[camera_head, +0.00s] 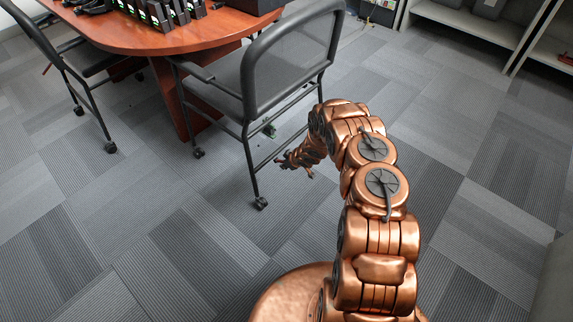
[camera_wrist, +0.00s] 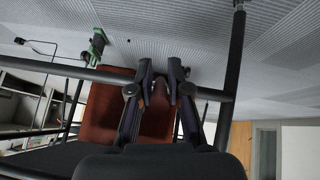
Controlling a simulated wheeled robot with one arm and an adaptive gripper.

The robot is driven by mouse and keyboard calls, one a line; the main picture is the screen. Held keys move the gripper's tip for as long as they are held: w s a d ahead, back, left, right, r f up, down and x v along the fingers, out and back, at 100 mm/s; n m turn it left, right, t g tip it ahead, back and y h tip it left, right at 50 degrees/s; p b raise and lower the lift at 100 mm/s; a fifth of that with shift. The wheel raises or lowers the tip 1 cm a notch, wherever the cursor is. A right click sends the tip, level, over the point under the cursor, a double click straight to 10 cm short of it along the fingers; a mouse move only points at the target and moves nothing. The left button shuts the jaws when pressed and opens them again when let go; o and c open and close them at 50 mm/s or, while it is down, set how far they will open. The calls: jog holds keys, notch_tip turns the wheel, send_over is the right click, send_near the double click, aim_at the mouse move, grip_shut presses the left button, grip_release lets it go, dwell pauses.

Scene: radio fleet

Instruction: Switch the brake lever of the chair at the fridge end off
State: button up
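A grey mesh chair (camera_head: 293,62) on casters stands at the right end of the table in the head view.
A red-brown table (camera_head: 150,38) with several black devices (camera_head: 165,12) stands at upper left. Another chair (camera_head: 72,65) is at far left. Shelves (camera_head: 465,22) line the upper right. Carpet is clear in front and right. No fridge is identifiable.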

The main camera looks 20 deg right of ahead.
jog(key=o, duration=0.3)
jog(key=shift+o, duration=0.2)
jog(key=shift+s, duration=0.1)
jog(key=v, duration=1.2)
dwell(0.4)
